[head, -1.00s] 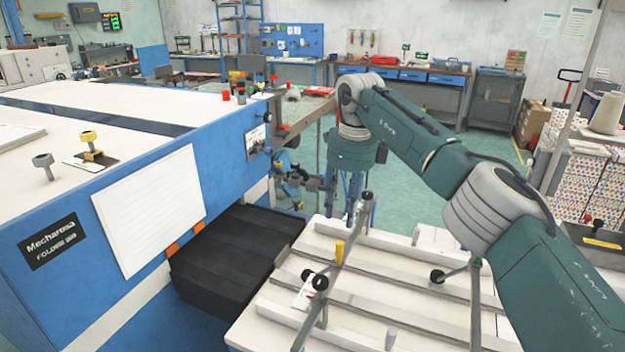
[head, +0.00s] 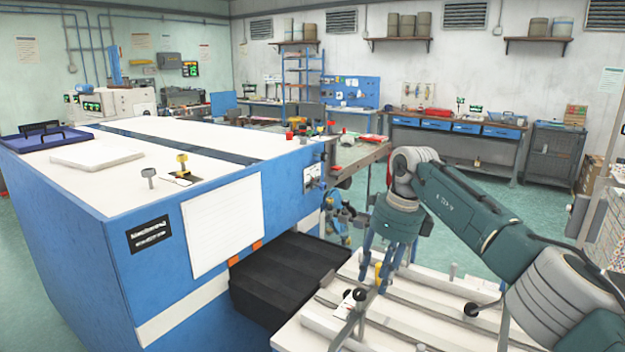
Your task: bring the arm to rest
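My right arm (head: 480,215) comes in from the right, teal with grey joints, and bends down at its wrist. My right gripper (head: 377,275) hangs from it with blue fingers pointing down. The fingers look apart, with nothing seen held between them. They appear in front of or above the white slatted feed table (head: 425,300), near a yellow knob on its rail; the height above it is hard to tell. My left arm and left gripper are not in view.
The large blue folding machine (head: 225,295) fills the left and middle, with a black tray (head: 285,280) beside the feed table. A white stack (head: 97,157) and a dark blue tray (head: 35,145) lie on top. A workbench (head: 455,140) stands at the back; green floor lies between.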

